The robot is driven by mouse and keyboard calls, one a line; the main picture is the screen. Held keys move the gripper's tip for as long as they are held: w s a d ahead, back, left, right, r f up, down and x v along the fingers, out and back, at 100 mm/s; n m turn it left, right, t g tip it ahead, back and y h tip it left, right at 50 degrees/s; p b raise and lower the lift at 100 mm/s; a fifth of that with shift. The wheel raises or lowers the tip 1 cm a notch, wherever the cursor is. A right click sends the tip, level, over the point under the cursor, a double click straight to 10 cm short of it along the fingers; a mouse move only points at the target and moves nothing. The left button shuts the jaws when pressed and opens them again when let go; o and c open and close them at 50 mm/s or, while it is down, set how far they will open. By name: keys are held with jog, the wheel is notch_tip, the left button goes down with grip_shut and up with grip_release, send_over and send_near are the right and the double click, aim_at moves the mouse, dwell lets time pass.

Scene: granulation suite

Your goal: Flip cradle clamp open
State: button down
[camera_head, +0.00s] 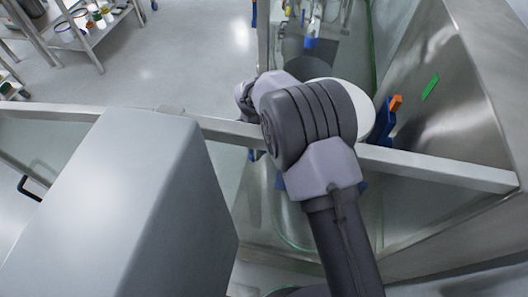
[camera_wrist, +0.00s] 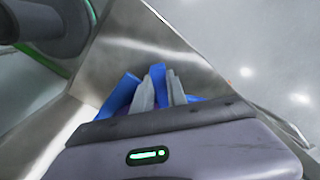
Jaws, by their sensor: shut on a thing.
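In the wrist view my gripper (camera_wrist: 161,88) has its two grey fingers closed on a blue part (camera_wrist: 158,73), which I take to be the cradle clamp. More blue pieces show just left and right of the fingers, near a bare metal panel. In the head view my arm hides the gripper and whatever it holds. A blue clamp-like piece with an orange tip (camera_head: 395,104) stands up just right of my arm, behind the metal rail. Whether it is the same piece as the held one cannot be told.
A metal rail (camera_head: 440,168) crosses below my arm. A sloped steel panel (camera_head: 455,85) with a green mark rises at the right. A shelf rack (camera_head: 95,35) with tubs stands at the far left. The floor (camera_head: 185,60) between is clear.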

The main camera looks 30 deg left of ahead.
jog(key=shift+a, duration=0.1)
dwell(0.3)
jog(key=c, duration=1.3)
grip_release()
jog(key=shift+w, duration=0.1)
jog(key=r+p, duration=0.5)
jog(key=r, duration=1.2)
jog(key=shift+d+r, duration=0.2)
